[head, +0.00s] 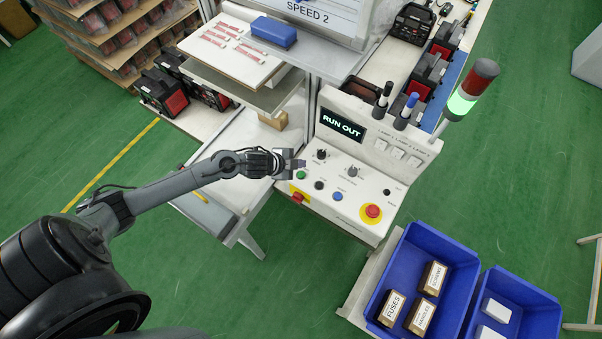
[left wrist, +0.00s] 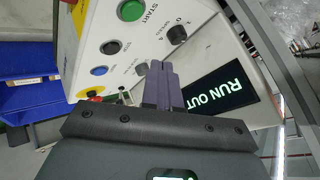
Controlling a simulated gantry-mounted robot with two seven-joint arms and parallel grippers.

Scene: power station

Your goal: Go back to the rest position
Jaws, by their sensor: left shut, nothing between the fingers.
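My left gripper (head: 300,163) is at the left edge of the white control panel (head: 335,213), near its green start button (head: 301,175) and a black knob (head: 321,155). In the left wrist view the fingers (left wrist: 160,85) are shut and empty, pointing at the panel. The green start button (left wrist: 131,10) and the dark display (left wrist: 228,88) reading RUN OUT show there too. I cannot tell if the fingertips touch the panel. My right gripper is not in view.
A red emergency button (head: 372,211) sits at the panel's front. Blue bins (head: 447,248) with labelled boxes stand at the lower right. A shelf (head: 225,55) with a blue block (head: 274,32) stands behind. A signal lamp (head: 470,90) rises at the right. Green floor is open at the left front.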

